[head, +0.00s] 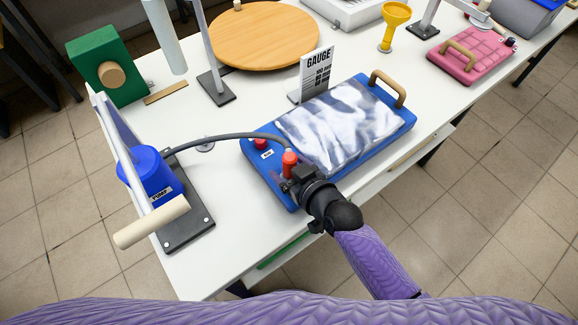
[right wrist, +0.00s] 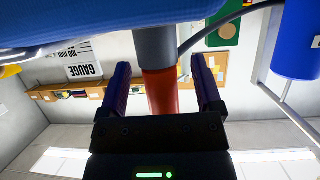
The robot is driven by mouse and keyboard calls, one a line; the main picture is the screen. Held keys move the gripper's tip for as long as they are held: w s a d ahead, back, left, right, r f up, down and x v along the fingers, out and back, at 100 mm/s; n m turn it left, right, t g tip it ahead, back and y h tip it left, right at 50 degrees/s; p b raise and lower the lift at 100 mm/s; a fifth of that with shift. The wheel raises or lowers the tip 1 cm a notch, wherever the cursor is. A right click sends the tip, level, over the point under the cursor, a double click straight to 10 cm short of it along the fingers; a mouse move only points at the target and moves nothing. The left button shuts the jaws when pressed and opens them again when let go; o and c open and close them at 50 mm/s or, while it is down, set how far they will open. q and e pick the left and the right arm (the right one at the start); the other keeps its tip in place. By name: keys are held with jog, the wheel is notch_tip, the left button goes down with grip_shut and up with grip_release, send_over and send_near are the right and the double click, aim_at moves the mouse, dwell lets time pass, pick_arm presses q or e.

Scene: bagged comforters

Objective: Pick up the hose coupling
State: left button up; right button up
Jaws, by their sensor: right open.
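The hose coupling (head: 289,158) is a small orange-red cylinder near the left end of a blue case. A dark hose (head: 215,138) runs to it from the blue pump (head: 150,172). My right gripper (head: 287,178) is at the coupling, low over the case's near left corner. In the right wrist view, the coupling (right wrist: 160,92) with its grey collar (right wrist: 154,48) stands between the two open fingers (right wrist: 160,80), with gaps visible on both sides. The gripper hides the coupling's lower part in the head view. My left gripper is out of view.
The blue case (head: 400,125) carries a clear-bagged white and blue comforter (head: 340,122) and a tan handle (head: 388,88). A gauge card (head: 317,72) stands behind it. The pump's tan handle (head: 152,222) juts out at left. White table (head: 240,225) is clear between pump and case.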

jog(key=shift+a, duration=0.1)
grip_shut()
dwell(0.3)
jog(key=shift+r, duration=0.1)
